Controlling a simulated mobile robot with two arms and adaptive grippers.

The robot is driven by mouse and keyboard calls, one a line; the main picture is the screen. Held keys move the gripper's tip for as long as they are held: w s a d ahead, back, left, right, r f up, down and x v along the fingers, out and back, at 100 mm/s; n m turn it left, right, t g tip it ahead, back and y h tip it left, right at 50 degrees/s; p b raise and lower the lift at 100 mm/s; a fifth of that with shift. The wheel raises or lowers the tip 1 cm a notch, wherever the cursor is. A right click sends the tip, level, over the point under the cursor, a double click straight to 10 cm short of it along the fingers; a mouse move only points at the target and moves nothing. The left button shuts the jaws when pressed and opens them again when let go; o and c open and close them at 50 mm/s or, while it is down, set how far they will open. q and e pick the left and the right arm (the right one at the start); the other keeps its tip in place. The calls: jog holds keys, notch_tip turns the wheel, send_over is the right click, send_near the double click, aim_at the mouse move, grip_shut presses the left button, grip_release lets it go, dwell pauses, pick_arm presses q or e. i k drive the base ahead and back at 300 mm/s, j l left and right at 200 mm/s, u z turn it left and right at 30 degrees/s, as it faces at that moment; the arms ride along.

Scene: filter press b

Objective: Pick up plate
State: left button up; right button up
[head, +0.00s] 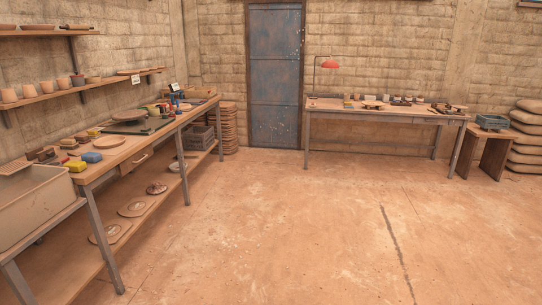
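A round brown plate-like disc (128,115) sits on the long workbench at the left, by a dark green mat (140,126). Several round plate-like discs lie on the bench's lower shelf, among them a near one (110,234), a middle one (133,209) and a far one (157,188). A small round dish (373,104) stands on the far table. I cannot tell which of these is the task's plate. Neither of my grippers shows in the head view.
The long workbench (115,157) runs along the left wall, with a beige tub (40,212) at its near end. Sacks (525,135) are stacked at the right. The open floor (290,230) is clear.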

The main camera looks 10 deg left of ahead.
aim_at(113, 141)
jog(key=i+u, duration=0.2)
jog(key=i, duration=0.4)
jog(key=i+l+u, duration=0.2)
jog(key=i, duration=0.4)
jog(key=i+l+u, duration=0.2)
jog(key=i, duration=0.4)
jog(key=i+j+u, duration=0.25)
jog(key=i+u, duration=0.25)
jog(key=i, duration=0.65)
jog(key=i+l+u, duration=0.2)
jog(key=i+u, duration=0.25)
jog(key=i, duration=0.7)
